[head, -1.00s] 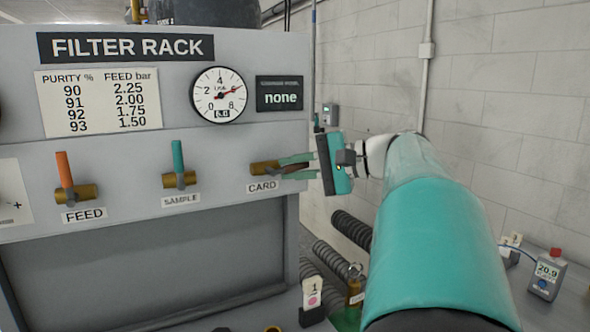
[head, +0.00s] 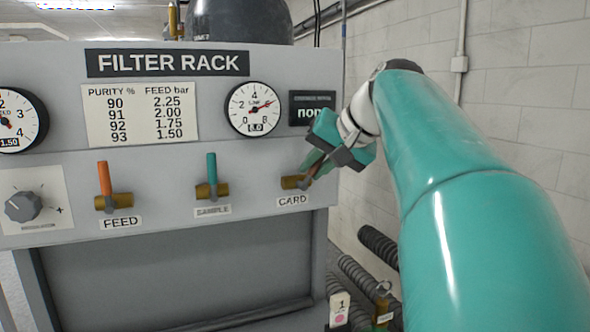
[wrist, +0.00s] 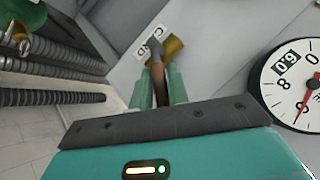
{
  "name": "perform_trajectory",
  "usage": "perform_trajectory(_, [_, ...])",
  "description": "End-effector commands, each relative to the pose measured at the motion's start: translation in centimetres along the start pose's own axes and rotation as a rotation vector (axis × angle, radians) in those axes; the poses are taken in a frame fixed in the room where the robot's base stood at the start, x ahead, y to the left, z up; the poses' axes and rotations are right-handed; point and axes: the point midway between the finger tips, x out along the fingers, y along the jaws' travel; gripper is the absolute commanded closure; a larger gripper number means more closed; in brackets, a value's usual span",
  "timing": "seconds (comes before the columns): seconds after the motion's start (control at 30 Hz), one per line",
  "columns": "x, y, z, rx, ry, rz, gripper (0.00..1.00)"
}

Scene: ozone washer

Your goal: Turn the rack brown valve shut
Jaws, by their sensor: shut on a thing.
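The brown-handled valve (head: 295,182) is the one above the CARD label, at the right end of the filter rack's valve row. Its brown handle (wrist: 158,82) lies between the two teal fingers of my gripper (wrist: 160,92) in the wrist view. My gripper (head: 314,167) is shut on this handle and comes in from the upper right in the head view. The handle points up and to the right from its brass body (wrist: 173,47), though the fingers partly hide it.
The orange FEED handle (head: 104,178) and teal SAMPLE handle (head: 211,168) stand upright to the left. A gauge (head: 254,109) and a small dark display (head: 312,108) sit above. Ribbed hoses (head: 357,280) and a tagged brass fitting (head: 382,306) are low at right.

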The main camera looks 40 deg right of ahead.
Motion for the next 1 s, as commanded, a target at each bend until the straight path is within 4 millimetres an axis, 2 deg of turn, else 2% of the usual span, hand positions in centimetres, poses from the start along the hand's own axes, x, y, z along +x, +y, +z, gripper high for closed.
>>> perform_trajectory(0.5, [-0.1, -2.1, 0.5, -0.308, 0.094, 0.302, 1.00])
perform_trajectory(1.0, [0.1, -2.7, 0.7, -0.410, 0.125, 0.407, 1.00])
